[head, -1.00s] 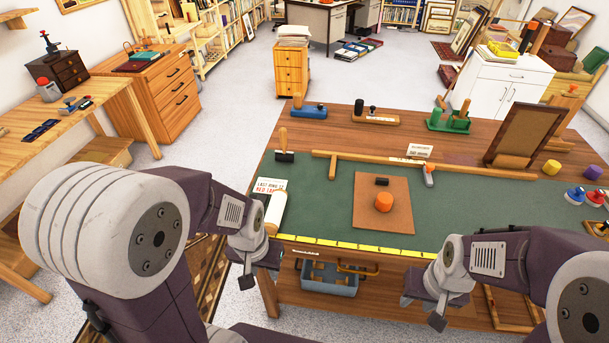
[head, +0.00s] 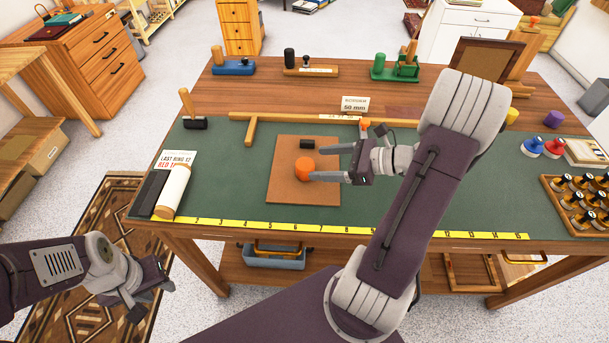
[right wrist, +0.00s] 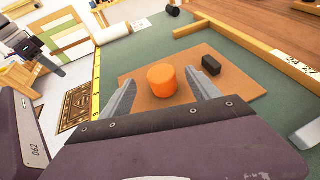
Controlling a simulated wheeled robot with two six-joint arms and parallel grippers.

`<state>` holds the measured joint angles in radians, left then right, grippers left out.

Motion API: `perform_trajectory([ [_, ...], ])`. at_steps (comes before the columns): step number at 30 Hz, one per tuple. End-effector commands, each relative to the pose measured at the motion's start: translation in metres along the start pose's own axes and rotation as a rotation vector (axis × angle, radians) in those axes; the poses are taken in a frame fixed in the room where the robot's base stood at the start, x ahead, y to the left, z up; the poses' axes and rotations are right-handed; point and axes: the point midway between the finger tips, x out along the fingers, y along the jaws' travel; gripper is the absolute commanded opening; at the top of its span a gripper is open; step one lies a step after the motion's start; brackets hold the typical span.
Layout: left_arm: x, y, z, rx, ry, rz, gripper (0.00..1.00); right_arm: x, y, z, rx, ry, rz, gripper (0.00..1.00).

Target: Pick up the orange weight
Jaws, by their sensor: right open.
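The orange weight (head: 303,168), a short cylinder, stands upright on a square brown board (head: 285,192) on the green mat. It also shows in the right wrist view (right wrist: 162,80). A small black block (head: 307,144) lies on the same board behind the weight. My right gripper (head: 317,163) is open, with its fingers low over the board and pointing at the weight. In the right wrist view the weight appears between the fingertips, with a gap on each side. My left gripper (head: 150,290) is off the table's front left corner; its jaw opening is unclear.
A yellow ruler strip (head: 345,229) runs along the mat's front edge. A wooden T-square (head: 280,117) lies behind the board. A tray of small pieces (head: 580,200) is at right.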

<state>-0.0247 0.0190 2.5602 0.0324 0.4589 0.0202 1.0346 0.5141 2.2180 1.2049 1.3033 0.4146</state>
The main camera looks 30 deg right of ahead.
Motion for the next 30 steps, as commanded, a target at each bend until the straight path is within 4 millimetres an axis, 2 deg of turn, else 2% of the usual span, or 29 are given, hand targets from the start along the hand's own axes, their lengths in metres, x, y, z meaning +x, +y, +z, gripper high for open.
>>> perform_trajectory([
  [3,0.0,0.0,0.0,0.0,0.001,0.0,0.36,-0.002,-0.002,-0.002,0.007,-0.001,-0.011,0.71],
  [9,0.005,0.0,0.0,0.0,0.001,0.0,0.36,0.028,0.0,-0.003,0.003,0.001,-0.004,0.71],
  [16,0.007,0.0,0.001,0.0,0.001,0.0,0.36,0.041,-0.001,-0.004,0.003,0.002,-0.006,0.71],
  [21,0.014,0.0,0.001,0.0,0.0,0.0,0.36,0.072,0.001,-0.009,0.002,0.003,-0.001,0.71],
  [24,0.015,0.0,0.001,0.0,0.0,0.0,0.36,0.085,0.0,-0.008,0.001,0.003,-0.004,0.71],
  [30,0.014,0.0,0.001,0.0,0.0,0.0,0.36,0.089,-0.001,-0.007,0.002,0.003,-0.008,0.71],
])
